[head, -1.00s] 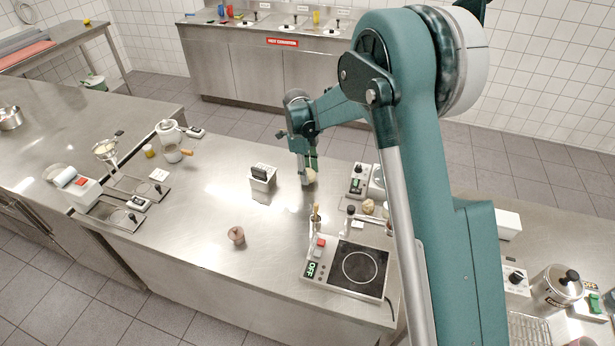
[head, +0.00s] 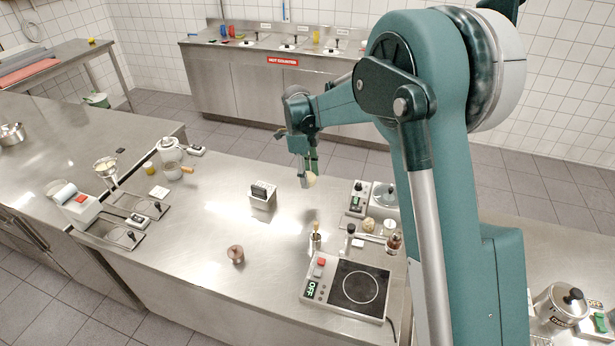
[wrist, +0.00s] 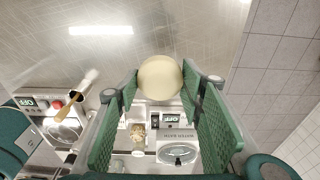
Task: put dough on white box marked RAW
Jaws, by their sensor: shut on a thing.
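The dough is a pale cream ball (head: 310,180), held at the tips of my gripper (head: 307,173) over the right part of the steel counter (head: 215,225). In the wrist view the dough (wrist: 160,78) sits between the two green fingers of my gripper (wrist: 161,84), which are closed on its sides. It appears raised clear of the counter. I cannot make out a white box with a legible RAW mark in either view.
A small box with a dark label (head: 262,196) stands left of my gripper.

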